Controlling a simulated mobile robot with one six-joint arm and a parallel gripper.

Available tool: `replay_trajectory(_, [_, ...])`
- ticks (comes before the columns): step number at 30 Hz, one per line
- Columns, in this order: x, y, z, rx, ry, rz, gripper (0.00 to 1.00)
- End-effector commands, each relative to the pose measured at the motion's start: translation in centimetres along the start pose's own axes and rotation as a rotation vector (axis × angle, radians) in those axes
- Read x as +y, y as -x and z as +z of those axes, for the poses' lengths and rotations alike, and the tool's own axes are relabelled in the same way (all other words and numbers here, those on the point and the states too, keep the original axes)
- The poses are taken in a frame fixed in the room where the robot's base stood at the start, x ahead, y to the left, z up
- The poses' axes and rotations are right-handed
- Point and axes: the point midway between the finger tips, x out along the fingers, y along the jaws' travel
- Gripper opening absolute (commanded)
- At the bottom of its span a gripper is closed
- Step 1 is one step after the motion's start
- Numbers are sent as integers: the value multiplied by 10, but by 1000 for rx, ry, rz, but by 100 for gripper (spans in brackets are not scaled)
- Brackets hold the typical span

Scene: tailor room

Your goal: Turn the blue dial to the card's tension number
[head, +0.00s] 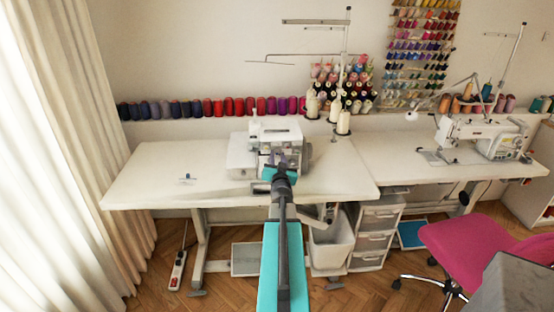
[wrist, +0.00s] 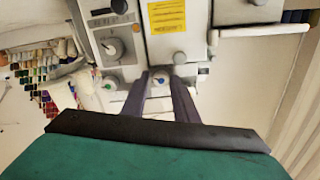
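The white overlock sewing machine (head: 265,137) stands on the left table, and its front also fills the upper wrist view (wrist: 202,45). A small dial with a blue face (wrist: 159,80) sits low on that front. My gripper (wrist: 159,82) points at it, with two dark fingers apart, one on each side of the dial. I cannot tell whether the fingers touch it. In the head view my gripper (head: 284,160) is in front of the machine and hides the dial. A yellow card (wrist: 167,16) is on the machine; its text is too blurred to read.
A green-marked dial (wrist: 109,84) and a larger grey dial (wrist: 112,47) are nearby on the machine. The table (head: 150,165) is mostly bare to the left, with a small blue-grey item (head: 187,179). A second sewing machine (head: 480,137) and a pink chair (head: 465,250) are right.

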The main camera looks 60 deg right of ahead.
Motion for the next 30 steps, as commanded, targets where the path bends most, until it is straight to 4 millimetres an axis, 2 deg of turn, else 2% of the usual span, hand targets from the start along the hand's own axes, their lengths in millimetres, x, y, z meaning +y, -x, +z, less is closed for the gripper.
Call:
replay_trajectory(8, [0,13,1,-1,0,0,27])
replay_trajectory(30, [0,79,-3,-2,-1,1,27])
